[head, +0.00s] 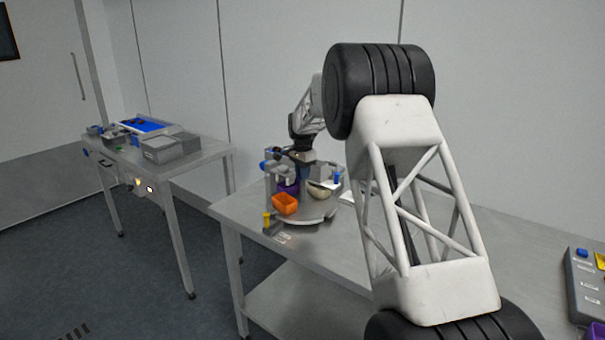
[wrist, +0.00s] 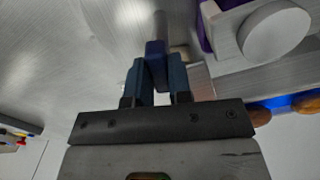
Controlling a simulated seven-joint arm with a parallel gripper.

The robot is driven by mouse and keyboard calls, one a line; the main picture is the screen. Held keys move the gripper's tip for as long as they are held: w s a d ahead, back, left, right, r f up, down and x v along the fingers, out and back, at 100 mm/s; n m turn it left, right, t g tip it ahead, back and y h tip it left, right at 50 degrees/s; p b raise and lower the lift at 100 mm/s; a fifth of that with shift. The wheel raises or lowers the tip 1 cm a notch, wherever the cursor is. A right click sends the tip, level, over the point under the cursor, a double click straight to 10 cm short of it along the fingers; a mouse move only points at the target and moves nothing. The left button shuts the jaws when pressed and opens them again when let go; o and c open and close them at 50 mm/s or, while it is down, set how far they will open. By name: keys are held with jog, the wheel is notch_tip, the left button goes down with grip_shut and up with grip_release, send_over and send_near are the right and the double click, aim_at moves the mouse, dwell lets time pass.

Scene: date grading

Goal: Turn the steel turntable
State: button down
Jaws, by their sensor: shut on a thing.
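The steel turntable (head: 312,220) is a round grey disc on the near bench, carrying an orange bin (head: 285,204), a purple bin (head: 288,187) and a pale bowl (head: 320,190). My gripper is small and partly hidden above the turntable in the head view. In the wrist view, my gripper (wrist: 157,80) has its blue fingers shut on a blue-capped grey post (wrist: 155,50). Where the post joins the turntable cannot be made out.
A small yellow-topped block (head: 267,220) stands at the bench's front-left edge. A second table (head: 205,156) at left holds grey boxes (head: 170,148) and a blue tray (head: 150,125). A control box (head: 585,290) is at far right. Floor lies between the tables.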

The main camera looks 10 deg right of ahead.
jog(key=shift+m, duration=7.6)
jog(key=c, duration=1)
grip_release()
jog(key=shift+c, duration=0.2)
jog(key=shift+r, duration=0.1)
jog(key=shift+r, duration=3.85)
